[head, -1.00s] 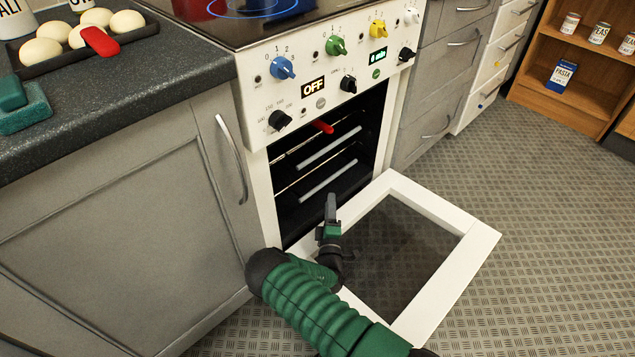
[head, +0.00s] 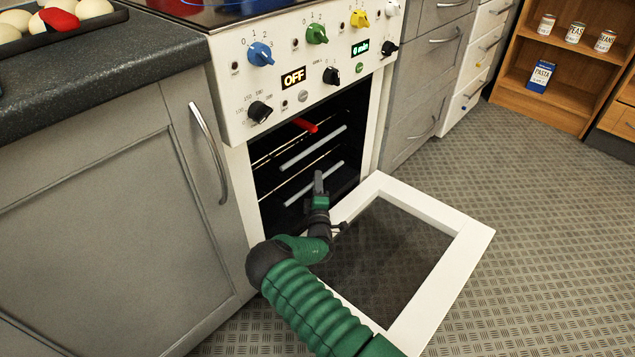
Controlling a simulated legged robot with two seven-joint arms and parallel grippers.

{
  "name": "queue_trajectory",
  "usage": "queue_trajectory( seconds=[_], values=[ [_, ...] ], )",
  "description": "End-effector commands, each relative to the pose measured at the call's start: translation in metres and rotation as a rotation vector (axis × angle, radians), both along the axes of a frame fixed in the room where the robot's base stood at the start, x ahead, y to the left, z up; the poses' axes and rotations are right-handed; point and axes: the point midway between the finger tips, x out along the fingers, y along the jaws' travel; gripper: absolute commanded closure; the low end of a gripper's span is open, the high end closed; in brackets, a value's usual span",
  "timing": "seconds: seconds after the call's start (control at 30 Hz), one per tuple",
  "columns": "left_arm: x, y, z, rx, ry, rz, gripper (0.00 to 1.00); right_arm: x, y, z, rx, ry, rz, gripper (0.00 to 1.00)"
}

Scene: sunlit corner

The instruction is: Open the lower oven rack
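The oven door (head: 462,245) hangs open and down, with a white frame and dark glass. Inside the cavity, the lower oven rack (head: 314,183) shows a grey front bar and sits pushed in. The upper rack (head: 312,148) is above it, with a red item (head: 305,125) at its level. My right gripper (head: 318,182) is over the inner edge of the door, in front of the lower rack's bar and overlapping it in the picture. I cannot tell whether it touches the bar, or whether its fingers are apart. My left gripper is not in view.
The oven's control panel (head: 300,75) with knobs is above the cavity. A grey cabinet (head: 100,220) with a vertical handle stands at the left. A tray of buns (head: 60,25) is on the counter. A wooden shelf (head: 560,75) stands far right. The floor right of the door is clear.

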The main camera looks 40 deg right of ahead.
Motion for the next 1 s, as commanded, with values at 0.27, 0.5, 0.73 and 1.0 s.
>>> queue_trajectory(
  seconds=[0.27, 0.5, 0.73, 1.0],
  values=[
    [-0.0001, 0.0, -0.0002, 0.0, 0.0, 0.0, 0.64, -0.0001, 0.0005, -0.0022, 0.002, 0.004, 0.001, 1.0],
    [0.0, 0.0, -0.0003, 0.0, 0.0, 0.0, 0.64, -0.0001, 0.001, -0.0031, 0.003, 0.005, 0.001, 1.0],
    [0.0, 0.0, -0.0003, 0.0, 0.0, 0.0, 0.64, -0.0001, 0.0014, -0.0039, 0.004, 0.007, 0.001, 1.0],
    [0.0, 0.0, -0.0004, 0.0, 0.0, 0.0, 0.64, 0.0001, 0.0019, -0.0047, 0.005, 0.008, 0.002, 1.0]
  ],
)
